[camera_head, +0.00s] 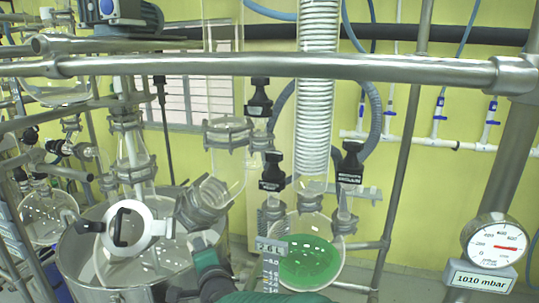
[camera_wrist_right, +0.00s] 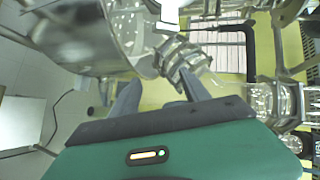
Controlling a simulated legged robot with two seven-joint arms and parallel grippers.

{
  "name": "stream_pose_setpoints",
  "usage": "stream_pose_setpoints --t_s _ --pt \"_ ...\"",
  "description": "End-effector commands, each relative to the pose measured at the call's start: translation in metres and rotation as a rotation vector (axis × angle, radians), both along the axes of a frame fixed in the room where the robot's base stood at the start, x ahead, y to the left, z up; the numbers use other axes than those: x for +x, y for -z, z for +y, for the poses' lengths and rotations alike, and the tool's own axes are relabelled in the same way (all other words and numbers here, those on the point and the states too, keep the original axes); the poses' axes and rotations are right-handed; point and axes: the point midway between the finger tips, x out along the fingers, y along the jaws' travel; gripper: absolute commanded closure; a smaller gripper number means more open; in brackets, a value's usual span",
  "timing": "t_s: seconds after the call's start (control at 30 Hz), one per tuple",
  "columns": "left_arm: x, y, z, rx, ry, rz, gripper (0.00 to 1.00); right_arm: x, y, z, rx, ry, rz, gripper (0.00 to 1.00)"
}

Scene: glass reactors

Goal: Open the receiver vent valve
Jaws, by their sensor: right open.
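I cannot tell which is the vent valve. My right gripper (camera_head: 205,262) is low, left of the flask and apart from these handles. In the right wrist view its dark fingers (camera_wrist_right: 158,92) are spread, with a clamped glass joint (camera_wrist_right: 178,58) beyond them. My left gripper is not in view.
A metal vessel (camera_head: 85,255) with a round white-ringed port (camera_head: 130,228) stands at left. A horizontal steel rail (camera_head: 280,66) crosses above. A coiled glass condenser (camera_head: 318,95) rises above the flask. A gauge (camera_head: 495,240) labelled 1010 mbar is at right.

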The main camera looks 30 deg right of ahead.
Motion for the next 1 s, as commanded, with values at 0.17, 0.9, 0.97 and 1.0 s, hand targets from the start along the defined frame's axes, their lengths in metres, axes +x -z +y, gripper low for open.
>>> stream_pose_setpoints --t_s 0.17,0.9,0.97,1.0 --pt "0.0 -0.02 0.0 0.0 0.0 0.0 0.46 0.019 -0.158 -0.065 0.855 0.585 -0.705 0.46" --pt "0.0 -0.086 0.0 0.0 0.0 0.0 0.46 0.027 -0.192 -0.197 1.342 0.925 -1.182 0.46" --pt "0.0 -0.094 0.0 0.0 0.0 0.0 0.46 0.035 -0.192 -0.209 1.342 0.925 -1.181 0.46" --pt "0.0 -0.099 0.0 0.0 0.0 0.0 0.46 0.039 -0.191 -0.217 1.343 0.926 -1.182 0.46"
